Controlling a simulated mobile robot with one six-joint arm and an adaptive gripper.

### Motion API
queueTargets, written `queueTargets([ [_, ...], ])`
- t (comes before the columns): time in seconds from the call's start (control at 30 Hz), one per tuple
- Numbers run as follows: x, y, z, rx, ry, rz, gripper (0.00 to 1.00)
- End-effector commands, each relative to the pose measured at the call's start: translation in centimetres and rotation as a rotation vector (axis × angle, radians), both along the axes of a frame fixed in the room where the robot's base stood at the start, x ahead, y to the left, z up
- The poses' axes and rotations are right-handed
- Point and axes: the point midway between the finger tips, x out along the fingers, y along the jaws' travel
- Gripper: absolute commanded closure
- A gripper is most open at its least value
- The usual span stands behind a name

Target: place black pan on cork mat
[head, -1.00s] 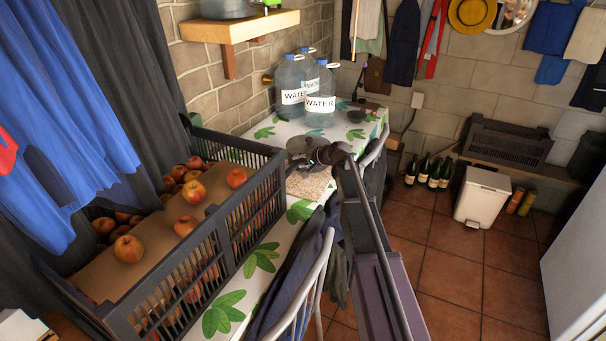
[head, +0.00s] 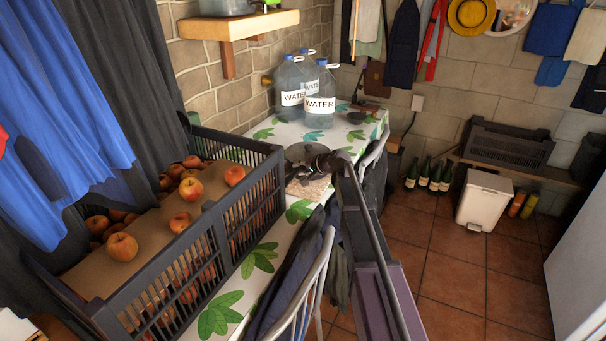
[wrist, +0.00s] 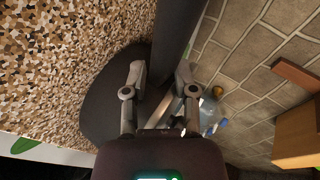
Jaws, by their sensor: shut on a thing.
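The black pan (head: 299,152) is over the cork mat (head: 312,192) on the table, at the middle of the head view. My gripper (head: 330,162) is at the pan's right side and shut on it. In the wrist view, my gripper's fingers (wrist: 160,88) close around a dark bar that looks like the pan's handle. The dark round pan body (wrist: 105,105) covers part of the speckled cork mat (wrist: 70,60). The arm hides part of the mat in the head view. I cannot tell whether the pan touches the mat.
A black crate of apples (head: 215,235) stands left of the mat. Several water jugs (head: 320,95) and a small dark bowl (head: 357,117) stand farther back on the leaf-patterned tablecloth (head: 270,250). Chairs with draped cloth (head: 300,265) line the right edge.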

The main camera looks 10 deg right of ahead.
Motion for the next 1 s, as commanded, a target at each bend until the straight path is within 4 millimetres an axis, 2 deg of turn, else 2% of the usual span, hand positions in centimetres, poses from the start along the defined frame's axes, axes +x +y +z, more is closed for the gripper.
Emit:
queueTargets([
  [0.3, 0.01, 0.06, -0.15, 0.002, 0.001, 0.001, 1.0],
  [0.33, -0.01, 0.07, -0.19, 0.001, 0.002, 0.001, 0.61],
  [0.43, -0.01, 0.07, -0.18, 0.001, 0.002, 0.001, 0.31],
  [1.0, -0.39, -0.25, 0.2, 0.001, 0.001, 0.0, 0.3],
])
